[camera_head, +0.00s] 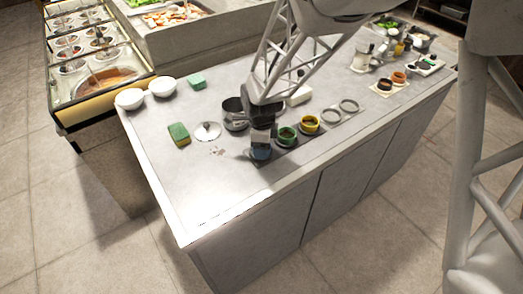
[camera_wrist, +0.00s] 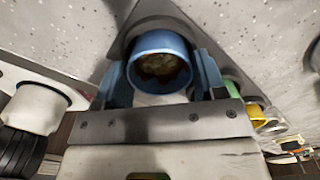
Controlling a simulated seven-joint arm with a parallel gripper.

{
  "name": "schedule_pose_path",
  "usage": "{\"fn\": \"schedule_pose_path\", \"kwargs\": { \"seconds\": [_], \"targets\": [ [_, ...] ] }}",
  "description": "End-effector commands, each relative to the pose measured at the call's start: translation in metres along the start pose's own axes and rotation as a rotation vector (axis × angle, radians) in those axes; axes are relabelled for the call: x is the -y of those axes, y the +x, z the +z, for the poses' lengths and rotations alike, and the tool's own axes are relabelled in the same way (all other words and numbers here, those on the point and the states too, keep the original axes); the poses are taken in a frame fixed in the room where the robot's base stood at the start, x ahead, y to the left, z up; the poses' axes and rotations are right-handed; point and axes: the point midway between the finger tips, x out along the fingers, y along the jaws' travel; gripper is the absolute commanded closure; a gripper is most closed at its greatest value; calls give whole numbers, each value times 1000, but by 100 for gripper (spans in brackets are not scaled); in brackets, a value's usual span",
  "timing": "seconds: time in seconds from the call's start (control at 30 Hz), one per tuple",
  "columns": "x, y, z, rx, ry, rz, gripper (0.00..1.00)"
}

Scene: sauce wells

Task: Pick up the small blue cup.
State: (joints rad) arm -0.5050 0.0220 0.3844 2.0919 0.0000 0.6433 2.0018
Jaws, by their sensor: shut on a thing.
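The small blue cup (camera_wrist: 162,45) is between the two fingers of my gripper (camera_wrist: 160,85) in the wrist view, with brownish contents inside. My gripper is shut on it, one finger on each side. In the head view the blue cup (camera_head: 260,154) shows below my gripper (camera_head: 261,143), at the left end of a row of cups near the counter's front edge. I cannot tell whether the cup still touches the surface below it.
A green cup (camera_head: 287,136) and a yellow cup (camera_head: 309,124) stand just right of it, with empty rings (camera_head: 348,105) beyond. A metal pot (camera_head: 234,112), round lid (camera_head: 208,130) and sponge (camera_head: 179,134) lie to the left. The counter's front left (camera_head: 200,195) is clear.

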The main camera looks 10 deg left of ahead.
Motion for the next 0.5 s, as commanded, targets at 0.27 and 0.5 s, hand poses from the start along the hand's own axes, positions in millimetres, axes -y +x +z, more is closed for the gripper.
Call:
{"fn": "schedule_pose_path", "kwargs": {
  "seconds": [0.27,0.5],
  "targets": [
    [0,-1,0,0,0,0,60],
    [0,-11,0,1,0,-2,60]
  ]
}}
